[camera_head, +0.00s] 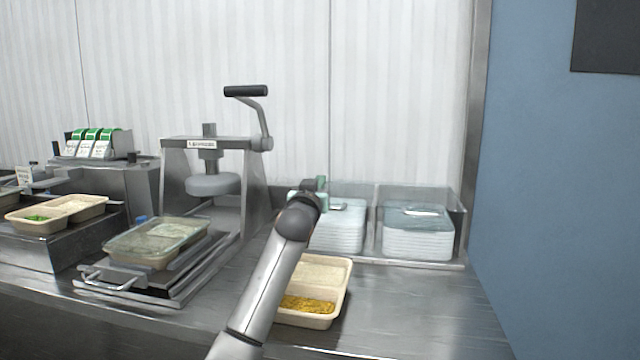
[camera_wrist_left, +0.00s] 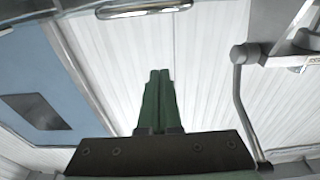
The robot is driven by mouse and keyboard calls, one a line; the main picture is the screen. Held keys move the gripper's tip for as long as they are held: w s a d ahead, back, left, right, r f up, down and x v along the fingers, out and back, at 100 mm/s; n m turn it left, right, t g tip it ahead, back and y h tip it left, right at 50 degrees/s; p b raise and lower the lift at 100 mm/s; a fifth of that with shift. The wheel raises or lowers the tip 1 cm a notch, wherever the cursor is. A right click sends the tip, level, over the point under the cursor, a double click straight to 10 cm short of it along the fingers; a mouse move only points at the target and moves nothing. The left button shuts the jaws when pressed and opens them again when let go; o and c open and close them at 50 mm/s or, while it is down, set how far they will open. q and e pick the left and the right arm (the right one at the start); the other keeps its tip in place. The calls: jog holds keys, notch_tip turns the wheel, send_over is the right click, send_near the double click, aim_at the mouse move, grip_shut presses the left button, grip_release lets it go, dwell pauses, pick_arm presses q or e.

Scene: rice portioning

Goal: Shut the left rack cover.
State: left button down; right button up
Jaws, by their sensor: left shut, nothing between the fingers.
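The clear rack (camera_head: 465,225) stands at the back right of the counter, with two bays holding stacks of pale lids or trays. The left rack cover (camera_head: 350,190) is see-through and partly hidden by my left gripper. A metal handle (camera_head: 340,206) shows just right of the gripper; I cannot tell the cover's exact angle. My left gripper (camera_head: 320,183) is at the left bay, its green fingers shut and empty. In the left wrist view the shut fingers (camera_wrist_left: 158,100) point toward the wall, and a handle (camera_wrist_left: 143,8) shows at the top edge. I cannot tell whether they touch the cover.
A beige tray with yellow food (camera_head: 308,304) sits in front of the rack, beside my left arm. A press (camera_head: 213,185) stands left of the rack, with a covered tray (camera_head: 155,243) in front. The blue wall (camera_head: 560,200) bounds the right side. The counter's front right is bare.

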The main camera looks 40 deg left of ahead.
pick_arm(q)
jog(key=s+d+f+b, duration=0.1)
jog(key=s+d+f, duration=0.2)
jog(key=s+f, duration=0.2)
notch_tip(320, 180, down, 3)
jog(key=shift+s+r, duration=0.1)
jog(key=shift+s, duration=0.2)
